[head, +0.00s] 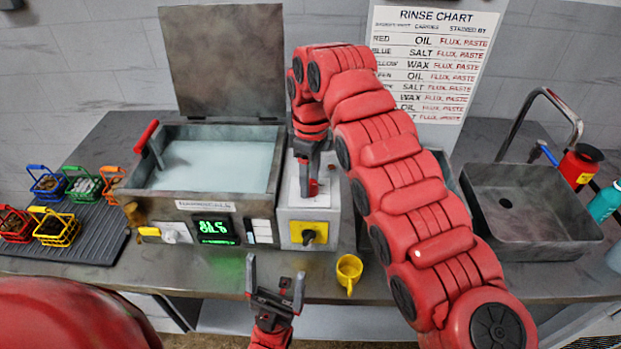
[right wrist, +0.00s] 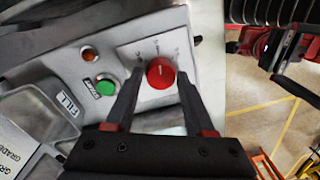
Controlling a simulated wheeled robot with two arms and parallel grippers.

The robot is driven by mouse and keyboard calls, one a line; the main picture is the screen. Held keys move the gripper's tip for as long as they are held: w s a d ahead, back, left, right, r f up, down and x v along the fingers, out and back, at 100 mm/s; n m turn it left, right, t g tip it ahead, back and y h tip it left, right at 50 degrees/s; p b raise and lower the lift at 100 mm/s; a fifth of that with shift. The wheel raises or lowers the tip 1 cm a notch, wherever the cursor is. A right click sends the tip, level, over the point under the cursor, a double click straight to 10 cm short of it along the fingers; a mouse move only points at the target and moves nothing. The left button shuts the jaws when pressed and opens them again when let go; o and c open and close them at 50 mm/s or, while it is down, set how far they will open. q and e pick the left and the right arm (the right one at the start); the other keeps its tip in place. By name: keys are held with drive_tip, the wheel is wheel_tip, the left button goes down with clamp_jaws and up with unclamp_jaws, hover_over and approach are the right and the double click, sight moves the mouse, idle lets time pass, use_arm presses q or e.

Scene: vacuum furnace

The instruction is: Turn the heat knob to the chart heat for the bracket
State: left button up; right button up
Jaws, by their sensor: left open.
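A red round knob (right wrist: 160,72) with a pale line on it sits on a white dial plate in the right wrist view. My right gripper (right wrist: 163,80) is open, with one finger on each side of the knob; I cannot tell whether they touch it. In the head view my right gripper (head: 313,180) points down over the grey control box (head: 292,215). My left gripper (head: 275,277) is open and empty in front of the counter. The chart (head: 425,65) on the wall is headed "Rinse Chart"; my right arm covers part of it. I cannot pick out a bracket.
A tank (head: 265,170) with its lid raised stands on the counter, with a green lit display (head: 215,228). Colored baskets (head: 55,228) stand on a dark mat at left. A yellow cup (head: 348,268) is near the front edge. A sink (head: 535,230) is at right.

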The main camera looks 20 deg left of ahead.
sight(312, 181)
drive_tip(key=shift+o, duration=1.3)
drive_tip(key=shift+r, duration=0.3)
wheel_tip(312, 181, up, 6)
drive_tip(key=p, duration=0.4)
drive_tip(key=shift+w+a+r+p, duration=0.1)
drive_tip(key=shift+r+p, duration=0.1)
drive_tip(key=shift+p, duration=0.2)
wheel_tip(312, 181, up, 10)
drive_tip(key=p, duration=1.2)
drive_tip(key=shift+w+d+r+p, duration=0.15)
drive_tip(key=shift+w+d+p, duration=0.05)
drive_tip(key=shift+w+p, duration=0.15)
